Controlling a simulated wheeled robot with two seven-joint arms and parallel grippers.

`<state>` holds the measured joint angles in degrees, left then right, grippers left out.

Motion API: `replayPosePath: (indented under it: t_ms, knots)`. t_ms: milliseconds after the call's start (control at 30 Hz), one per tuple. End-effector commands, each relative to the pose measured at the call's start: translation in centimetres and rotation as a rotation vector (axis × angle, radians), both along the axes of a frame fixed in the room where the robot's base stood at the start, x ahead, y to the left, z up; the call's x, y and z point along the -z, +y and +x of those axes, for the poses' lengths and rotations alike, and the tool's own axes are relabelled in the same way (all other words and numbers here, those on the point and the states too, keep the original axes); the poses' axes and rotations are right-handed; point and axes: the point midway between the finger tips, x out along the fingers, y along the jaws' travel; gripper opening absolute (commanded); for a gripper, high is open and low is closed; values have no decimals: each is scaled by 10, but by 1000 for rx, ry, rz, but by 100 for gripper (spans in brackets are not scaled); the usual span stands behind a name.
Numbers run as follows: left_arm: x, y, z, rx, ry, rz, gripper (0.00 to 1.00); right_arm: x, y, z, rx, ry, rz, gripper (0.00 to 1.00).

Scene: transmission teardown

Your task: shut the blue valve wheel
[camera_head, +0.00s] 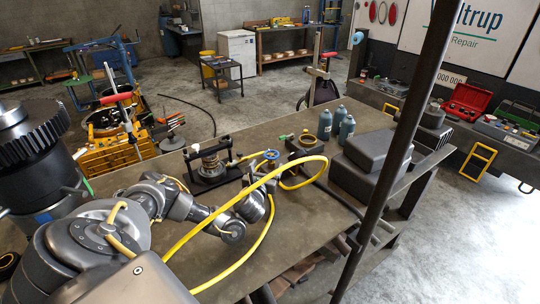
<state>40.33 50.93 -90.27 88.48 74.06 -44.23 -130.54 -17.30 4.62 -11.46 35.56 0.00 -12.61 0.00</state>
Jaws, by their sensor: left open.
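The blue valve wheel (271,154) is small and sits on a fitting on the workbench, beside a black fixture with a metal cylinder (209,163). A yellow hose (243,187) loops around this area. My left arm comes in from the left, and my left gripper (264,183) is just in front of and below the wheel. It is open; its fingers are small and partly hidden by the hose. I cannot tell whether they touch the wheel. My right gripper is not in view.
Blue-grey bottles (325,125) and a dark grey housing (372,163) stand on the bench to the right. A dark post (400,140) crosses the view there. A large gear (33,140) stands at left. The bench front (290,232) is mostly clear.

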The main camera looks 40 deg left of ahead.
Motion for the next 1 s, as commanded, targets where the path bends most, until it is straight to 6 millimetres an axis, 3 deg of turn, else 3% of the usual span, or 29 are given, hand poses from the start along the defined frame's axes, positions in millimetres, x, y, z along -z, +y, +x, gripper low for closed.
replayPosePath:
  t_ms: [100,433,700,1000]
  knots:
    - [7,8,14,-3,-4,1,80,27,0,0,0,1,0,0]
    - [5,32,64,-3,-3,0,80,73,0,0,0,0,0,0]
    - [1,40,85,-1,0,-2,80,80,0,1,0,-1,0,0]
    - [0,41,86,-1,0,-2,80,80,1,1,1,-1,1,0]
